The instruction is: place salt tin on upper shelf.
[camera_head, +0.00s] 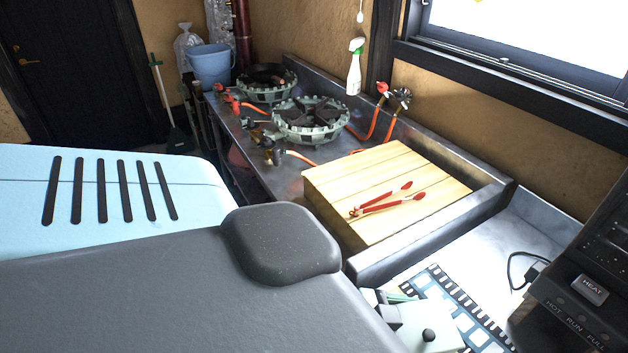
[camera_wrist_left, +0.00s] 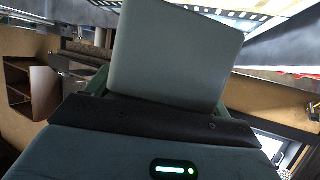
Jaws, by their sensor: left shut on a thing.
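A plain grey box-shaped thing, which I take for the salt tin (camera_wrist_left: 178,42), fills the upper middle of the left wrist view. My left gripper (camera_wrist_left: 162,88) is shut on it, and the tin hides most of the fingers. The upper shelf cannot be made out for sure. A brown open shelf unit (camera_wrist_left: 38,88) shows at the left of the wrist view. My right gripper is not in view.
A wooden board (camera_head: 345,185) with red-tipped tongs (camera_head: 388,203) lies on the metal counter. Gas burners (camera_head: 312,118) with orange hoses and a spray bottle (camera_head: 354,68) stand behind. A dark control box (camera_head: 580,300) is at the right. The film-strip mat (camera_head: 470,310) lies on the near counter.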

